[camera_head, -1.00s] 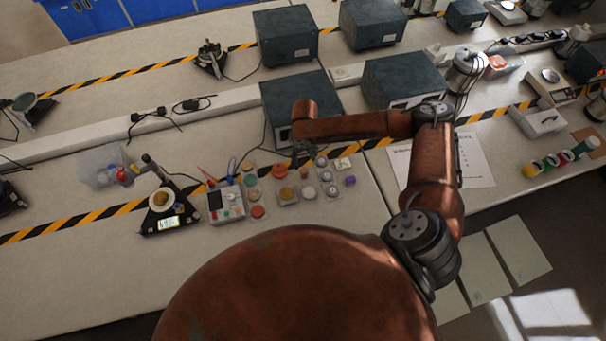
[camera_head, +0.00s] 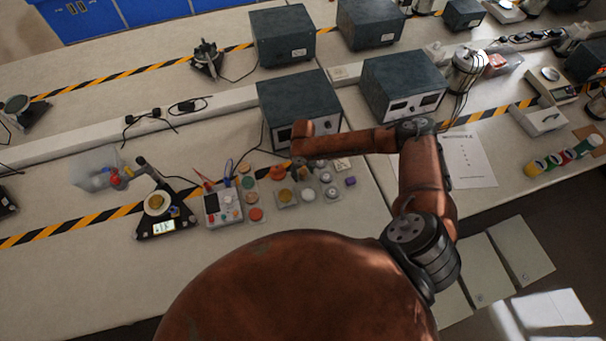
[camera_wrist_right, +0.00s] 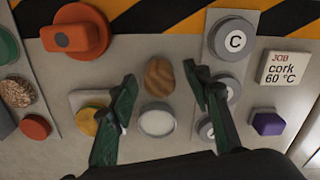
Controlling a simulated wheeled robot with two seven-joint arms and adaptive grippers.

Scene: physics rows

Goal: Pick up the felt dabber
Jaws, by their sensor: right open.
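No label marks the felt dabber. A brown, wooden-looking rounded piece (camera_wrist_right: 158,77) stands between my right fingers in the right wrist view and may be it; I cannot be sure. My right gripper (camera_wrist_right: 160,80) is open, with a dark green finger on either side of that piece and a gap on both sides. A white round disc (camera_wrist_right: 156,121) sits just below the piece. In the head view my right gripper (camera_head: 299,161) hangs over the group of small parts and hides the brown piece. My left gripper is not in view.
An orange-red knobbed disc (camera_wrist_right: 76,35), a yellow disc (camera_wrist_right: 91,120), grey "C" discs (camera_wrist_right: 232,40), a purple hexagonal piece (camera_wrist_right: 268,123) and a job card (camera_wrist_right: 285,68) surround the fingers. A dark instrument box (camera_head: 300,100) stands behind. Bench at left front (camera_head: 80,285) is clear.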

